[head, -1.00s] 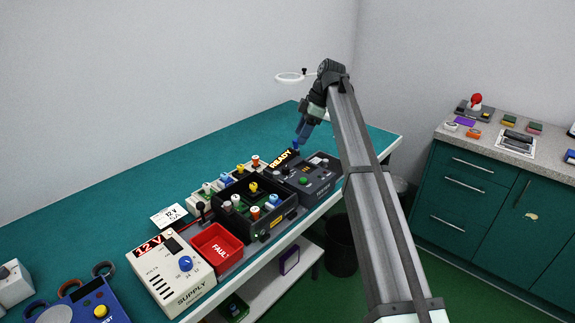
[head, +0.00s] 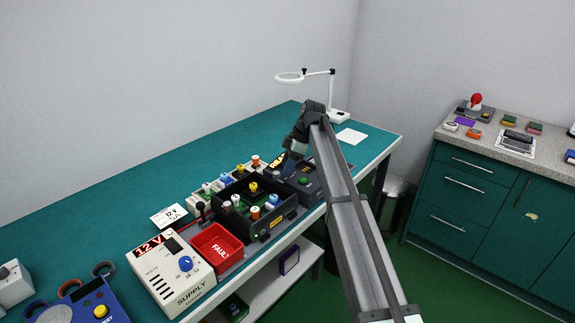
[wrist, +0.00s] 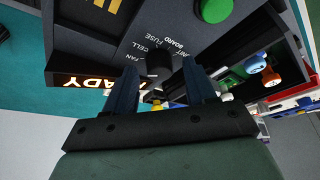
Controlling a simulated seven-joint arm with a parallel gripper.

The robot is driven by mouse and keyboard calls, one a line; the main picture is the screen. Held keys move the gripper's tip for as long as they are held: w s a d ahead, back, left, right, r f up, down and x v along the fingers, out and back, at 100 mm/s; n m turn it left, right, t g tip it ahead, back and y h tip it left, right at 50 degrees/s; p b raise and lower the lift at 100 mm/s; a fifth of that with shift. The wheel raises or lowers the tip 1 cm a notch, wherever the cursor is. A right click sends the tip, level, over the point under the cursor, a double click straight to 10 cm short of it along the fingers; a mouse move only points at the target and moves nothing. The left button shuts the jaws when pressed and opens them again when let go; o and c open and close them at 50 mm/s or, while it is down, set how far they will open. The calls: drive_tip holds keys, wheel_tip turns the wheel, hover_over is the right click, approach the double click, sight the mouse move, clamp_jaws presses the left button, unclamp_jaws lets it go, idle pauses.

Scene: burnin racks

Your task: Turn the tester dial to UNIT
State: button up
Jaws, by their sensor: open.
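The tester (head: 308,190) is a dark box at the right end of the row of equipment, with a green button on top. Which way the dial points I cannot tell. My gripper (wrist: 159,72) is open, with one dark blue finger on each side of the dial; whether they touch it is unclear. In the head view my gripper (head: 291,157) is low over the tester, and my arm covers part of it.
A lit READY sign (head: 277,161) stands at the tester's back edge, close to my gripper. A ring lamp (head: 334,95) stands behind.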

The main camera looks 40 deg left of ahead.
drive_tip(key=shift+c, duration=0.5)
drive_tip(key=c, duration=0.9)
